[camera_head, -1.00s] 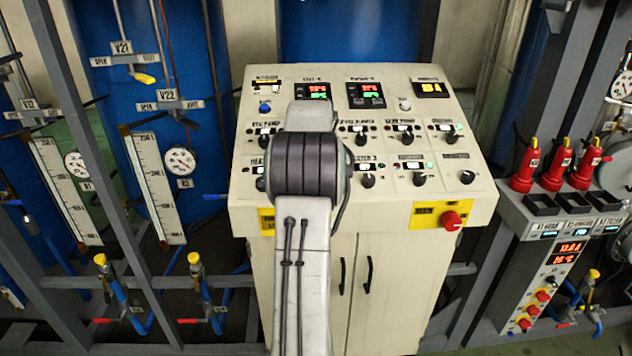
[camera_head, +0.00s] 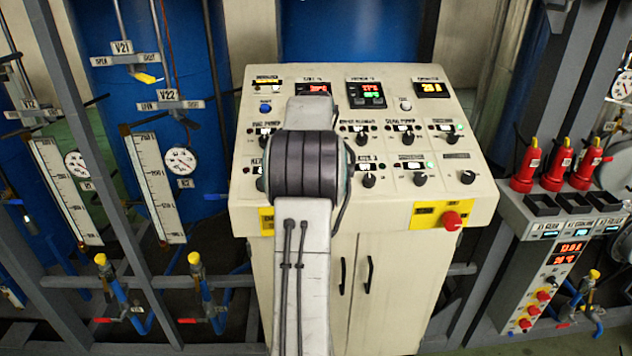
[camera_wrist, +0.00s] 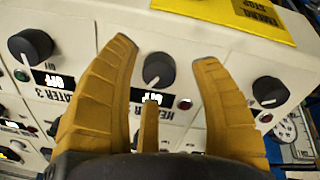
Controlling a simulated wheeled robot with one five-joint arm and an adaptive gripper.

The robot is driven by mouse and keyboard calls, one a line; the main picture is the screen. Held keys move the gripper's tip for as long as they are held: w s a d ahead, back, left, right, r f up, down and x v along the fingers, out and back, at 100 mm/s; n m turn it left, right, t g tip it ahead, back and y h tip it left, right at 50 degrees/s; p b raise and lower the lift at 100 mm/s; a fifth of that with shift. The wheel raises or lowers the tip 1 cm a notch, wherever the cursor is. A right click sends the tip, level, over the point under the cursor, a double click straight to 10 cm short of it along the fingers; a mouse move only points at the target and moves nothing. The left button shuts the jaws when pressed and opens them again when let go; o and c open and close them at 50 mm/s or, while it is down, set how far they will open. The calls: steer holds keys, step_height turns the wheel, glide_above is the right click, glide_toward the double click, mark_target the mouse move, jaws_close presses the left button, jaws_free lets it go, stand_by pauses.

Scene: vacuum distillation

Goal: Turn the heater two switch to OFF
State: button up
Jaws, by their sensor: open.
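The heater two switch (camera_wrist: 158,70) is a round black knob in the middle of the wrist view, between the neighbouring knobs. Its white mark points toward the lower left of the picture. My gripper (camera_wrist: 167,52) is open, with one yellow finger on each side of this knob. I cannot tell whether either finger touches it. The label and small window under the knob are partly hidden by the gripper. In the head view my arm hides this switch on the cream control panel (camera_head: 475,205).
The heater 3 knob (camera_wrist: 30,47) is left of my gripper in the wrist view, and another black knob (camera_wrist: 269,91) is right. A red emergency stop button (camera_head: 451,220) sits on a yellow plate at the panel's lower right. Red bottles (camera_head: 556,165) stand farther right.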

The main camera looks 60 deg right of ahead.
steer(key=v, duration=1)
steer(key=shift+s+a+r, duration=0.1)
steer(key=shift+a, duration=0.05)
